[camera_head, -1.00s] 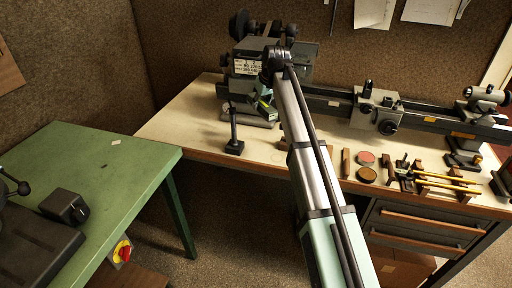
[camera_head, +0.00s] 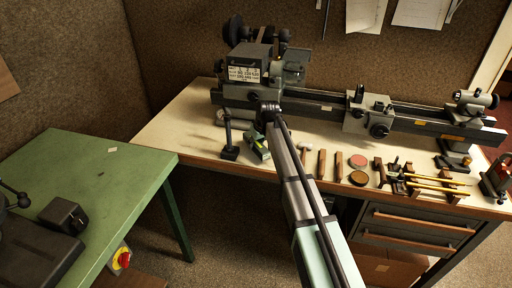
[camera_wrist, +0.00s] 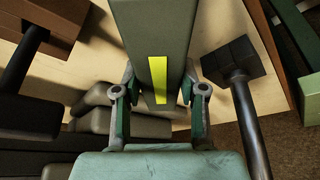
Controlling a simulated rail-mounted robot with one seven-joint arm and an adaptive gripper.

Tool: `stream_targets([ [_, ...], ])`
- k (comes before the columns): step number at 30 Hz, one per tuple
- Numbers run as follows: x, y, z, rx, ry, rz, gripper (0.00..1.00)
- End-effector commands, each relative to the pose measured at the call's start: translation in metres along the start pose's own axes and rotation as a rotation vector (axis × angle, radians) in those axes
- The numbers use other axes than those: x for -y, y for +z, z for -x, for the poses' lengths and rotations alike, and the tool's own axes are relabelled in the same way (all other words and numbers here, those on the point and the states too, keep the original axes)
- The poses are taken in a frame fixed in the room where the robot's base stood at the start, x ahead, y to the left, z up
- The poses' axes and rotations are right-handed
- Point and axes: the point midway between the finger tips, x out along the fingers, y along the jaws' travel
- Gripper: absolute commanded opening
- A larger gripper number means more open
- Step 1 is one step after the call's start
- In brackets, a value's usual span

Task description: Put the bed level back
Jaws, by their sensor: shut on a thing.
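The bed level is a grey-green block with a bright yellow strip on its face. In the wrist view the level (camera_wrist: 140,35) sits between the two fingers of my gripper (camera_wrist: 160,95), which is shut on it. In the head view the level (camera_head: 257,149) shows near the front left part of the bench, below the lathe headstock (camera_head: 252,75). My wrist covers part of the gripper there. The level looks held over the bench top; I cannot tell whether it touches anything below.
A small hammer (camera_head: 305,150), wooden bars (camera_head: 322,164) and round tins (camera_head: 358,161) lie to the right. The lathe bed (camera_head: 325,108) runs behind.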

Motion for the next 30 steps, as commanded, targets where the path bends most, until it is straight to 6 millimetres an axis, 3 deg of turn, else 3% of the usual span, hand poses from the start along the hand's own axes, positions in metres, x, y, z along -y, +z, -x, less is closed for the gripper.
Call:
stream_targets([
  [6,0.0,0.009,-0.022,0.0,0.0,0.0,0.0],
  [17,0.0,0.011,-0.026,-0.001,0.0,0.0,0.0],
  [18,0.0,0.011,-0.026,0.0,0.0,0.0,0.48],
  [20,0.0,0.011,-0.026,0.0,0.0,0.0,0.66],
  [30,0.0,0.01,-0.024,0.0,0.0,0.0,0.66],
])
